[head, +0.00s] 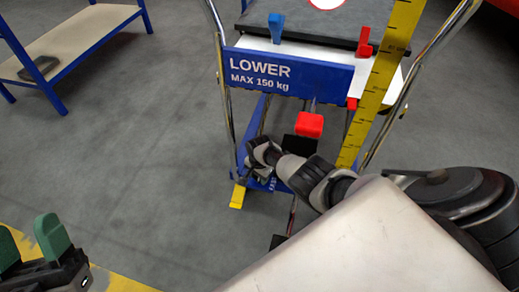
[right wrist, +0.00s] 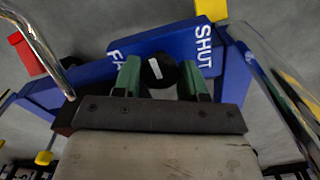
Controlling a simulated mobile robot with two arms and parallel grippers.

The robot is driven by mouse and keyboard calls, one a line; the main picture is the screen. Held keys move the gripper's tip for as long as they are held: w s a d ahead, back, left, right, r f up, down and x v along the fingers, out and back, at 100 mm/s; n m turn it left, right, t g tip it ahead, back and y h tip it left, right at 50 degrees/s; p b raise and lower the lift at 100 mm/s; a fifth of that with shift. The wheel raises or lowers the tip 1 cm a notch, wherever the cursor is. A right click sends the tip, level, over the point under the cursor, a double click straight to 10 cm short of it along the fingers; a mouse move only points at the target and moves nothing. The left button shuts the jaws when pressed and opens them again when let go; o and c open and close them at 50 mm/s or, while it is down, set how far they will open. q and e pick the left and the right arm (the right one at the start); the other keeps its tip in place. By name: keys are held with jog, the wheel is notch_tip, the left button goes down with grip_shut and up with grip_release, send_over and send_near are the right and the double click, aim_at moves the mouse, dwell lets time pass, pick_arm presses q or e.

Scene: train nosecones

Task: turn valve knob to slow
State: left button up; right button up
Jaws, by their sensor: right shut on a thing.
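The valve knob (right wrist: 162,72) is black and round with a white pointer mark, set on a blue panel (right wrist: 152,42) in the right wrist view. The panel reads "SHUT" to the right of the knob and "FA", partly hidden, to the left. No "slow" label is visible. The pointer mark stands nearly upright in that view, tilted slightly left. My right gripper (right wrist: 167,80) has its green fingers on either side of the knob and is shut on it. In the head view my right arm hides most of the knob area. My left gripper (head: 30,243) is open and empty at lower left.
A cart with chrome rails carries a blue sign (head: 290,72) reading "LOWER MAX 150 kg". A yellow ruler (head: 384,75), a red block (head: 309,125) and blue and red levers are near it. A blue-framed bench (head: 85,30) stands upper left.

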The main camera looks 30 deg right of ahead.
jog(key=shift+d, duration=0.1)
jog(key=o, duration=0.9)
jog(key=shift+o, duration=0.2)
jog(key=shift+r, duration=0.1)
